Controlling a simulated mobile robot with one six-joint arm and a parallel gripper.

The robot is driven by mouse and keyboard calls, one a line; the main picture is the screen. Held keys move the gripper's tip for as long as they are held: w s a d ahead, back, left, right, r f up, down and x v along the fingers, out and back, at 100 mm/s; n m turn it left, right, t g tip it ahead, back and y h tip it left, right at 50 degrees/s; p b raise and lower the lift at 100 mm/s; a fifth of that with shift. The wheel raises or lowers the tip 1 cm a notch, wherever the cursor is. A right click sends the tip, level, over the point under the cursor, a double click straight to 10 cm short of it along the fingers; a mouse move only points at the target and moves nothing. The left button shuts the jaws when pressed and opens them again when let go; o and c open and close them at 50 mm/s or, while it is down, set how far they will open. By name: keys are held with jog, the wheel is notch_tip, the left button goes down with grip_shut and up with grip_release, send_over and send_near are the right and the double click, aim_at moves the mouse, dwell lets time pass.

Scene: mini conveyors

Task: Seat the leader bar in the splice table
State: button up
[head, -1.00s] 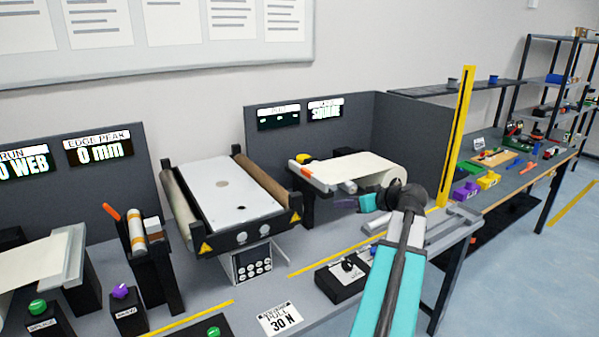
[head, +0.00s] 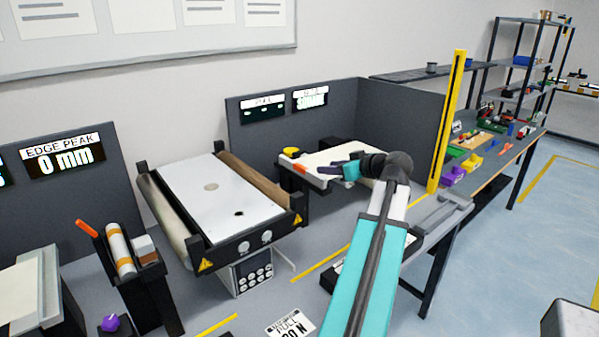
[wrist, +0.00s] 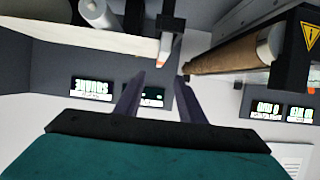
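A low stand (head: 325,180) with a cream web over its top stands at the back of the bench, right of the large roller machine. A narrow grey bar with an orange end (head: 301,169) lies along its left front edge; I cannot tell for sure whether this is the leader bar. The orange end shows in the wrist view (wrist: 156,63) just beyond the fingertips. My gripper (head: 336,167) reaches over this stand, its fingers spread with nothing between them in the wrist view (wrist: 158,76). I cannot tell which fixture is the splice table.
The roller machine (head: 212,195) with a white top stands left of my gripper; its brown roller (wrist: 235,52) is close to the right finger in the wrist view. A tall yellow post (head: 447,120) stands at the right. A grey panel (head: 290,140) closes the back.

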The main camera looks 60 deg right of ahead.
jog(key=p, duration=0.2)
send_near(304, 167)
jog(key=shift+x, duration=2.15)
jog(key=shift+s+f, duration=0.1)
jog(key=shift+w+d+p, duration=0.1)
jog(key=shift+w+p, duration=0.3)
jog(key=shift+w, duration=0.2)
jog(key=shift+p+x, duration=0.75)
jog(key=shift+x, duration=1.3)
jog(key=shift+f, duration=0.1)
jog(key=shift+c, duration=0.4)
grip_shut()
